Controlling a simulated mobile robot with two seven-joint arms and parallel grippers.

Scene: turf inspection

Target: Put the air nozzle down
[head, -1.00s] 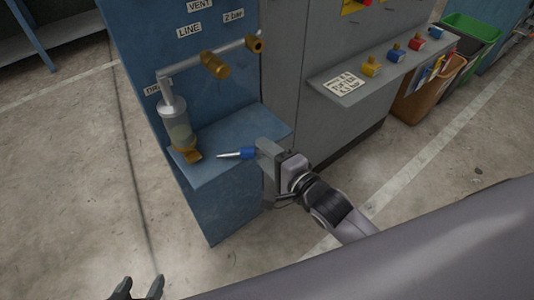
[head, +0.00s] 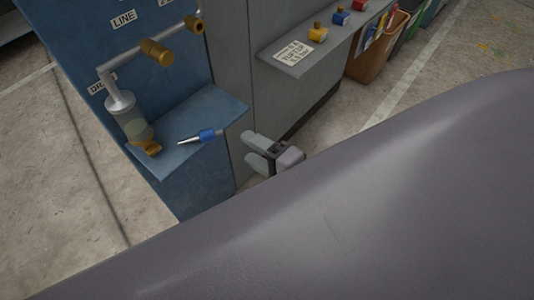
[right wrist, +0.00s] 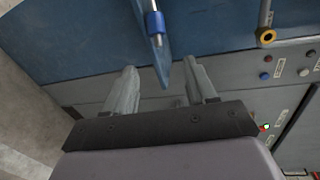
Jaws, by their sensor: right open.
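The air nozzle (head: 205,136), blue with a silver tip, lies on the blue shelf (head: 213,104) of the blue cabinet, its tip pointing left. It also shows in the right wrist view (right wrist: 155,22), beyond the fingertips. My right gripper (head: 249,150) is open and empty, just right of the shelf and apart from the nozzle. In the right wrist view its two fingers (right wrist: 163,75) stand wide apart with nothing between them. My left gripper is not in view.
A filter bowl with a brass fitting (head: 130,122) stands at the shelf's left side, below a pipe with a brass valve (head: 156,52). A grey ledge (head: 310,47) with yellow, blue and red blocks is to the right. Bins (head: 376,54) stand beyond.

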